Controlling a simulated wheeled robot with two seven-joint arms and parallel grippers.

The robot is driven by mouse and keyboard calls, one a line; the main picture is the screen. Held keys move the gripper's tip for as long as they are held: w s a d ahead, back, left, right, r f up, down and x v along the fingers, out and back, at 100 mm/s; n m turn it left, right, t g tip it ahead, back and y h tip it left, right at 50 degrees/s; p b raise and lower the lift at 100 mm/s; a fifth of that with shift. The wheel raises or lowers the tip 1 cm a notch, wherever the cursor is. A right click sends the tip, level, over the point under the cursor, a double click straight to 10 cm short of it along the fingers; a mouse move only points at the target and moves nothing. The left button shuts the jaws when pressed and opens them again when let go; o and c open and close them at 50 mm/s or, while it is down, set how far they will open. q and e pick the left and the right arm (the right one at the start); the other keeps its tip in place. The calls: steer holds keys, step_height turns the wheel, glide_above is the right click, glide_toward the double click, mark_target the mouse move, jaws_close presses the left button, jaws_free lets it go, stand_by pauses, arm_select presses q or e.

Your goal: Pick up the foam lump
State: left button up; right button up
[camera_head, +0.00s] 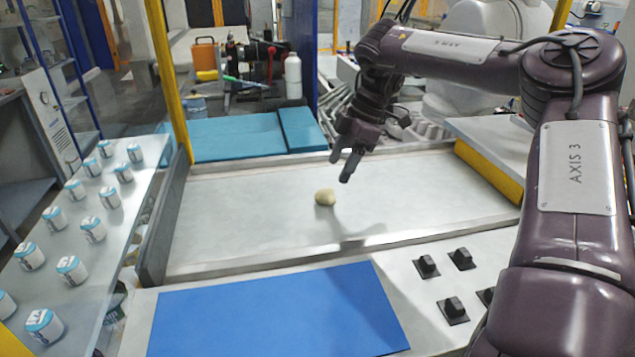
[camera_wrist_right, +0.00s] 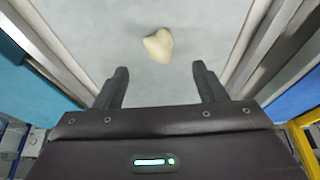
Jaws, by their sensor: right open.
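The foam lump (camera_head: 325,197) is a small, pale beige, rounded piece lying on the grey recessed surface (camera_head: 235,215) in the middle of the head view. In the right wrist view the lump (camera_wrist_right: 158,45) lies beyond the fingertips, roughly centred between them. My right gripper (camera_head: 340,168) is above the surface, up and to the right of the lump in the head view, pointing downward. Its two fingers (camera_wrist_right: 160,72) are apart with nothing between them. My left gripper does not show in either view.
Raised metal edges (camera_head: 300,259) border the surface. A blue mat (camera_head: 280,318) lies in front, with several black knobs (camera_head: 453,308) to its right. Teal blocks (camera_head: 235,138) stand behind. Several white-and-blue cans (camera_head: 70,268) stand on a shelf at left. The surface around the lump is clear.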

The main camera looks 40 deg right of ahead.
mark_target(329, 189)
steer(key=shift+w+f, duration=0.25)
steer(key=shift+w+a+f, duration=0.1)
steer(key=shift+f, duration=0.25)
steer(key=shift+a+f, duration=0.4)
steer(key=shift+f, duration=0.3)
steer(key=x, duration=0.4)
steer(key=shift+f, duration=0.45)
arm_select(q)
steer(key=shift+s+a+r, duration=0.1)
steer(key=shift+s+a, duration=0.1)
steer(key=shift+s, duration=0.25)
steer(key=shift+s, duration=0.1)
arm_select(e)
steer(key=c, duration=1)
